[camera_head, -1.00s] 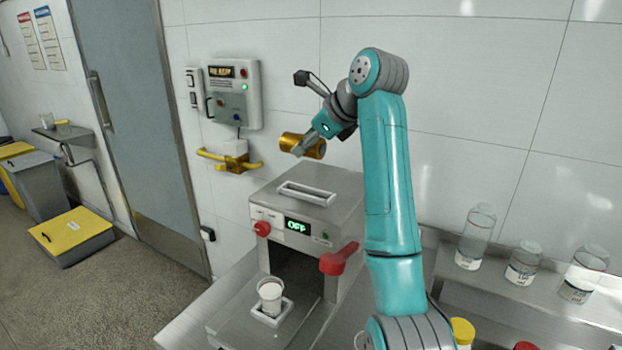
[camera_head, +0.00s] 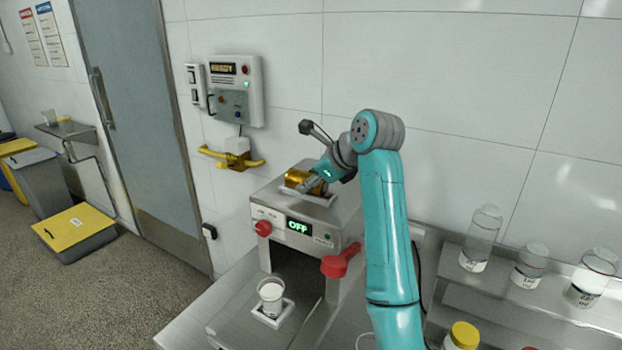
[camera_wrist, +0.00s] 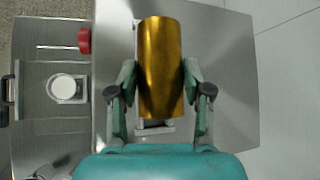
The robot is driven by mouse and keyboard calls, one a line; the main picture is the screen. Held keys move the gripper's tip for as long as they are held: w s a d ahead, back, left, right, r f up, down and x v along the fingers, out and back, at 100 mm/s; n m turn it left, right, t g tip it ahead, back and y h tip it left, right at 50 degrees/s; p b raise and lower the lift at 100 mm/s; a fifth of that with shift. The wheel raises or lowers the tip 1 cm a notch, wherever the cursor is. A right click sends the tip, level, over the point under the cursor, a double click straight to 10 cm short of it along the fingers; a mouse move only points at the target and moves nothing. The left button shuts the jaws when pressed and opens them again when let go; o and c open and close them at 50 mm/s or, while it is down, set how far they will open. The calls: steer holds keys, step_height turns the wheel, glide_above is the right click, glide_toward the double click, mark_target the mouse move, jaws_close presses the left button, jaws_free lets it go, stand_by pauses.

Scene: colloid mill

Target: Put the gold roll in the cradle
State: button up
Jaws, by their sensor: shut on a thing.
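The gold roll (camera_head: 304,181) is between the fingers of my gripper (camera_head: 318,181), which is shut on it. In the wrist view the gold roll (camera_wrist: 160,65) lies lengthwise between both fingers of my gripper (camera_wrist: 160,88). The cradle (camera_head: 322,199) is the pale rectangular frame on top of the steel machine. The roll is over or in the cradle and hides much of it.
The machine (camera_head: 305,213) has an OFF display, a red knob (camera_head: 263,228) and a red lever (camera_head: 341,262). A white cup (camera_head: 271,293) stands in front. A yellow-handled wall fixture (camera_head: 233,157) and control box (camera_head: 235,90) are behind left. Bottles (camera_head: 481,238) stand on the right shelf.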

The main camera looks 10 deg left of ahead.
steer(key=o, duration=1.4)
steer(key=v, duration=1.2)
